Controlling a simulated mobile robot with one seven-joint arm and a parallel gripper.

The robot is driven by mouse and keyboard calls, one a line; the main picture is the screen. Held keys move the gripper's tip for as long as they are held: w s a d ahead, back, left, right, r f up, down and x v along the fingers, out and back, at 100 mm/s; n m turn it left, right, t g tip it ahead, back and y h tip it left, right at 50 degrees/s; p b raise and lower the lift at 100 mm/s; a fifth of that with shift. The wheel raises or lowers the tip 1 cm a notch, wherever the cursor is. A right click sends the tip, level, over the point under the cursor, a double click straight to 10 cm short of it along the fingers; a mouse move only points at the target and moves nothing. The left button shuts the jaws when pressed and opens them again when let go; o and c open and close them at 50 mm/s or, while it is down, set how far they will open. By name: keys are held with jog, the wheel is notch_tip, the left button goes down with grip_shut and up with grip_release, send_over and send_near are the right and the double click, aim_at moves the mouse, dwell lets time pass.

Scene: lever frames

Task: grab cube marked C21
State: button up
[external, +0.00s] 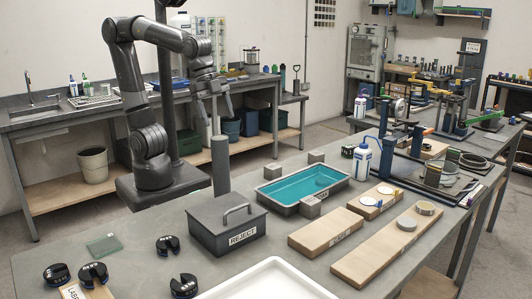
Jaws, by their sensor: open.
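Three small grey cubes are around the teal-filled tray: one at its far side (316,156), one at its left far corner (272,171), and one at its near right edge (311,206). Any markings on the cubes are too small to read, so I cannot tell which is C21. My gripper (216,108) is open and empty, pointing down. It is raised well above the table, to the left of and behind the cubes, and apart from them.
The teal-filled tray (265,195) stands mid-table. A grey lidded box labelled REJECT (228,239) is left of it, with a grey upright cylinder (220,165) behind. Wooden boards (326,232), a white tray (268,289) and black round parts (168,245) occupy the front.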

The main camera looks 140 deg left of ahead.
jog(key=w+a+f+g, duration=0.1)
jog(key=w+a, duration=0.5)
jog(key=a, duration=0.7)
jog(key=m+g+h, duration=0.1)
jog(key=g, duration=0.2)
send_over(316, 153)
jog(key=f, duration=1.8)
jog(key=shift+w+a+f, duration=0.1)
jog(key=shift+a+f, duration=0.1)
jog(key=shift+f, duration=0.15)
jog(key=shift+d+f, duration=0.15)
jog(key=shift+f, duration=2.85)
jog(key=shift+c, duration=0.3)
jog(key=c, duration=1.2)
jog(key=shift+r, duration=0.1)
